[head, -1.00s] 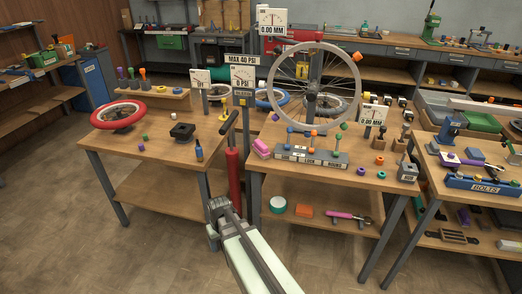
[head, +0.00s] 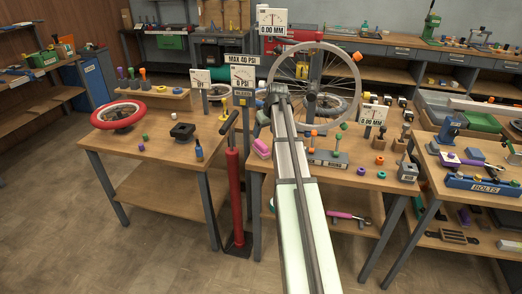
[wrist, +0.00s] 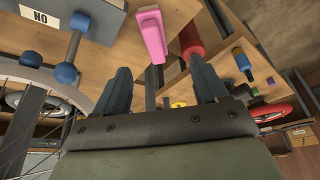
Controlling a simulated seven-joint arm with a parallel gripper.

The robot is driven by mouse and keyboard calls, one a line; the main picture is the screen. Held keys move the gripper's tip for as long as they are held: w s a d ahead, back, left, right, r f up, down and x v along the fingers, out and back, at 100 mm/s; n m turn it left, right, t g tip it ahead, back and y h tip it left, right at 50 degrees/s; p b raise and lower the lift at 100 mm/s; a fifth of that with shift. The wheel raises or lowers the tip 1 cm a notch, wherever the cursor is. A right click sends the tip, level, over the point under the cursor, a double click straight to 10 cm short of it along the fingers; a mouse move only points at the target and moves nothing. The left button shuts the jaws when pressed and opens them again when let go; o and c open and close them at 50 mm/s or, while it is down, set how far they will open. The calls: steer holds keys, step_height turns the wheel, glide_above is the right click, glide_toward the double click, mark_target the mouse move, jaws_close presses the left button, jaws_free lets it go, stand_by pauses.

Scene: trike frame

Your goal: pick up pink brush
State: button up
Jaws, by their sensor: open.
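The pink brush (head: 261,148) lies on the middle workbench near its left front corner, just left of my arm in the head view. In the wrist view the pink brush (wrist: 151,33) shows at the top middle, beyond the open fingers and apart from them. My gripper (wrist: 160,72) is open with nothing between its fingers. In the head view my arm reaches up over the bench toward the spoked wheel, and its fingers are hard to make out there.
The spoked wheel (head: 340,72) stands behind my arm. A grey block rack (head: 328,160) with coloured knobs is to its right. A red floor pump (head: 233,190) stands at the bench gap on the left.

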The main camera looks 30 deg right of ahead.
mark_target(261, 143)
steer(key=x, duration=0.8)
steer(key=d+x, duration=0.1)
steer(key=x, duration=0.3)
steer(key=shift+w+f, duration=0.2)
steer(key=shift+w, duration=0.3)
steer(key=shift+c, duration=0.4)
steer(key=c, duration=1.2)
steer(key=shift+o, duration=0.2)
steer(key=shift+r, duration=5)
